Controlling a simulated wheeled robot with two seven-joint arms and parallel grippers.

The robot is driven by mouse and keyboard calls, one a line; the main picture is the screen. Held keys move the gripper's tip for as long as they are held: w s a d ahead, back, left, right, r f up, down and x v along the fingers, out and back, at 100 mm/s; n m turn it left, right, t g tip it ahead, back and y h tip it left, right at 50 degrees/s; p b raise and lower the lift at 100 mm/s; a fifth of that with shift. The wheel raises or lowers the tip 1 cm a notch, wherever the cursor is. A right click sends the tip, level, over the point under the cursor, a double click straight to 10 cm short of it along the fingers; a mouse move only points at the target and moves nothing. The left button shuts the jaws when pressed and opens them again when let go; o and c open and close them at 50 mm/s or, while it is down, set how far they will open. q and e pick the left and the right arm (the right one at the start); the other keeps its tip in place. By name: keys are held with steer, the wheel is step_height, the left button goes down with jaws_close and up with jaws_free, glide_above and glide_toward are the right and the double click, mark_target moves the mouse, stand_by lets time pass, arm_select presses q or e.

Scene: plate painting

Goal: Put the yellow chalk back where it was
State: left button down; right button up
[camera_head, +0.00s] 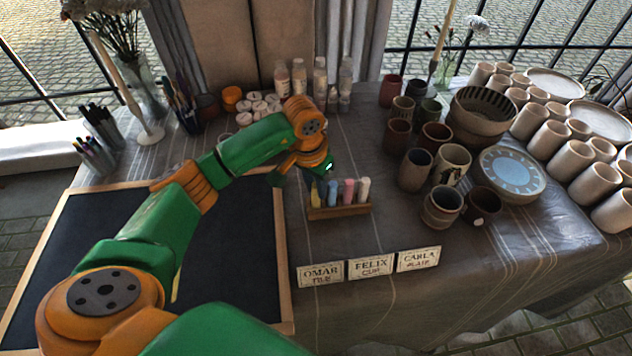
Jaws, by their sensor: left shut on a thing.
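A small wooden chalk holder (340,212) stands on the cloth-covered table, right of the blackboard. The yellow chalk (315,197) is upright at the holder's left end. Blue chalk (332,194), pink chalk (348,191) and white chalk (364,189) stand in a row to its right. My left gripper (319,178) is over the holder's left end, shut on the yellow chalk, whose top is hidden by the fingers. Whether the chalk's foot is fully seated in its slot cannot be told. My right gripper is not in view.
The blackboard (235,250) lies at left, partly under my left arm, with a yellow mark (177,284) on it. Name cards (370,267) stand in front of the holder. Cups (415,170) and a blue plate (508,172) stand close at right, bottles (320,80) behind.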

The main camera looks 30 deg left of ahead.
arm_select(q)
steer(key=shift+f+b, duration=0.2)
steer(key=shift+b, duration=0.1)
steer(key=c, duration=0.7)
jaws_free()
steer(key=shift+c, duration=0.2)
steer(key=shift+r, duration=0.7)
step_height(320, 180, up, 11)
steer(key=s, duration=0.2)
steer(key=shift+a, duration=0.1)
